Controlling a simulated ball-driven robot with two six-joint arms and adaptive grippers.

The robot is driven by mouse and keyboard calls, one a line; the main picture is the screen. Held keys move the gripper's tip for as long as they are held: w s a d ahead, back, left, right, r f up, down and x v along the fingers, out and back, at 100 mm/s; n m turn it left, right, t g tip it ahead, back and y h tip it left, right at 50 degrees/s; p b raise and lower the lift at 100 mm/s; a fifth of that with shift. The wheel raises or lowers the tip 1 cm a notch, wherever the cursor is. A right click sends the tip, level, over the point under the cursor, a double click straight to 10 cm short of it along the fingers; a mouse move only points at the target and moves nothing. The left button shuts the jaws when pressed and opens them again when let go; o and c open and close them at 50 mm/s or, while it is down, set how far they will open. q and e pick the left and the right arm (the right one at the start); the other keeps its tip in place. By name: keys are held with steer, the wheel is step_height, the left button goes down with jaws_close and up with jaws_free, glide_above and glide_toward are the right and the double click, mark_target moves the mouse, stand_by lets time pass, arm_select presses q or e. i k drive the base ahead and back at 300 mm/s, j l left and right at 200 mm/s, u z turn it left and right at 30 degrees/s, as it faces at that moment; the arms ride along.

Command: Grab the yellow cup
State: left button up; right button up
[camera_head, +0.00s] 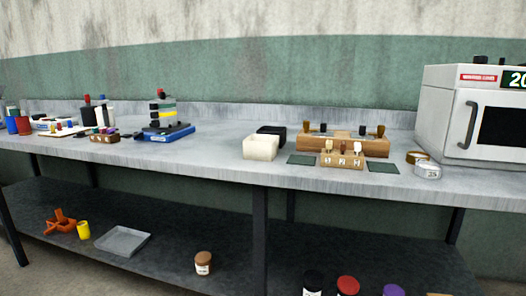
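A small yellow cup (83,230) stands upright on the dark lower shelf, at the lower left of the head view. An orange object (59,222) lies just left of it, and a flat grey tray (145,241) lies to its right. Neither of my grippers shows in this view, so I cannot see their state.
A grey metal workbench (215,158) runs above the lower shelf (185,255), with dark legs (260,215). A brown-lidded jar (203,264) stands on the shelf. A white oven-like box (450,115), a wooden rack (310,145) and a cream box (260,148) stand on top.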

mark_target(83, 227)
steer(key=u, duration=1.3)
steer(key=i+j, duration=0.2)
steer(key=i, duration=0.15)
steer(key=i+j+z, duration=0.1)
steer(key=i, duration=0.25)
